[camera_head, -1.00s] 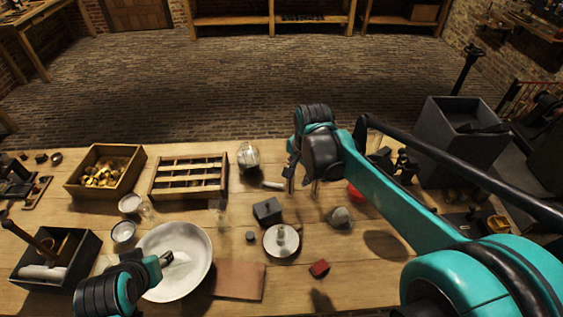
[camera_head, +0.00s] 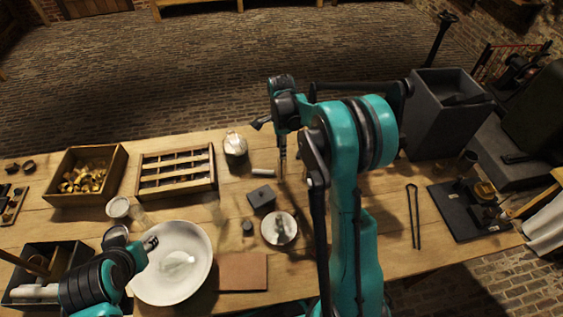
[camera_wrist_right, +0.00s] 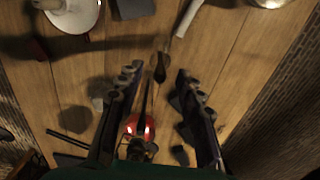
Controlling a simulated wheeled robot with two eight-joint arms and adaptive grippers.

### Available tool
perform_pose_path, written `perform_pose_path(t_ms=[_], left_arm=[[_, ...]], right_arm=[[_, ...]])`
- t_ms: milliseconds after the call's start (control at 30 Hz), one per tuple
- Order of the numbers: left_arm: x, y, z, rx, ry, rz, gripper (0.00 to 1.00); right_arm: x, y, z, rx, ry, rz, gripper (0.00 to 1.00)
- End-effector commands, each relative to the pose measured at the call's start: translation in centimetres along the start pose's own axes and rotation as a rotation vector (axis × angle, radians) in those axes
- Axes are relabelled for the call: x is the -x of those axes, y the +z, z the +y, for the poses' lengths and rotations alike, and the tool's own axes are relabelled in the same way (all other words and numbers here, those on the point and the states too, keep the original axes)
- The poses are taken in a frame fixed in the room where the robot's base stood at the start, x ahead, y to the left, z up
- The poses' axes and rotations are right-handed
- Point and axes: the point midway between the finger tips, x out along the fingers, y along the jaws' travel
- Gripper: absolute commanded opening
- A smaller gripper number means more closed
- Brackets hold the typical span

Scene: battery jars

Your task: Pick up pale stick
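The pale stick (camera_head: 263,172) lies on the wooden table, just right of the glass jar and behind the dark grey box. It also shows near the top of the right wrist view (camera_wrist_right: 188,18), beyond the fingertips. My right gripper (camera_head: 282,158) points down close to the stick's right end. In the right wrist view its two fingers (camera_wrist_right: 158,72) are spread, with nothing held between them, and the stick is apart from them. My left gripper (camera_head: 150,243) is over the rim of the white bowl; its fingers are too small to judge.
The glass jar (camera_head: 235,147), dark grey box (camera_head: 262,196) and round white dish (camera_head: 279,229) stand near the stick. The white bowl (camera_head: 199,268) is at front left. A slatted wooden tray (camera_head: 177,187) is left of the jar. A red round container (camera_wrist_right: 138,128) shows in the wrist view.

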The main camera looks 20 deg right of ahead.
Motion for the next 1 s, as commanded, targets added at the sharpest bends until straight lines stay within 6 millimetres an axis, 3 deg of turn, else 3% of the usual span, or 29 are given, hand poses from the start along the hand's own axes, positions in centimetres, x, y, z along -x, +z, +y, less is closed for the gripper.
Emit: perform_pose_path(t_ms=[133, 367, 533, 1000], left_arm=[[-0.7, 0.5, 0.0, 0.000, 0.000, 0.000, 0.40], [-0.6, 0.4, 0.0, 0.000, 0.000, 0.000, 0.40], [-0.6, 0.4, 0.0, 0.000, 0.000, 0.000, 0.40], [-0.5, 0.4, 0.0, 0.000, 0.000, 0.000, 0.40]], right_arm=[[-2.4, -0.1, -0.1, 0.000, 0.000, 0.000, 0.37], [-2.7, -0.1, 0.0, 0.001, -0.001, 0.000, 0.37], [-2.7, -0.1, 0.0, 0.001, -0.001, 0.000, 0.00], [-2.2, -0.1, 0.0, 0.001, -0.001, 0.000, 0.00]])
